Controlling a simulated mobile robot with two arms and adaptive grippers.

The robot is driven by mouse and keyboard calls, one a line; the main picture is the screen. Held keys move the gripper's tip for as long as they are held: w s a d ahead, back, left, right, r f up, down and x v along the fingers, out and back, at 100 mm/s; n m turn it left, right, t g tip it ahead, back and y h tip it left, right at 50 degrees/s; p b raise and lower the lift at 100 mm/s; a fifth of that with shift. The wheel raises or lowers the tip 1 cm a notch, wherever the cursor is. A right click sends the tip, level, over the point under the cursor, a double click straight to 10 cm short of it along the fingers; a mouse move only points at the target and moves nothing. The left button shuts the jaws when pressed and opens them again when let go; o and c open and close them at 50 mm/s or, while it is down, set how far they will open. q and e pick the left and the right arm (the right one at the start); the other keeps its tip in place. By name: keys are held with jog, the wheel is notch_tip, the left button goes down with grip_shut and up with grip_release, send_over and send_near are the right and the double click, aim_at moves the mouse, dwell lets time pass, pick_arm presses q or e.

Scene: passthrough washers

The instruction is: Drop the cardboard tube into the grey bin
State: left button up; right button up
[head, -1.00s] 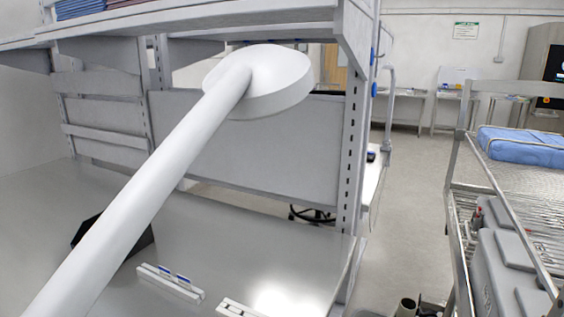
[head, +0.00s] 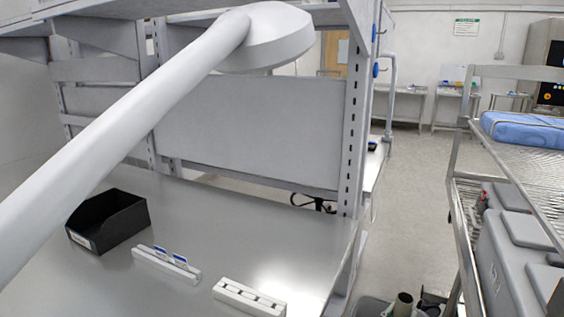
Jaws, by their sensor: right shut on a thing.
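The cardboard tube (head: 403,302) shows at the bottom edge of the head view, right of the workbench. Its open dark end points up, and its lower part is cut off by the frame. My right gripper (head: 424,303), dark and small in view, is beside the tube on its right and shut on it. A grey shape (head: 370,307), perhaps the rim of the grey bin, shows just left of the tube and is mostly cut off. I cannot tell whether the tube is over it. My left gripper is not in view.
A metal workbench (head: 210,215) holds a black open box (head: 108,222) and two white strips. A white lamp (head: 265,38) and its arm cross the view. A wire rack (head: 470,195) with grey cases (head: 515,255) stands at right. The floor between is clear.

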jog(key=o, duration=1)
jog(key=v, duration=0.7)
jog(key=shift+s+a, duration=0.15)
jog(key=shift+s, duration=0.1)
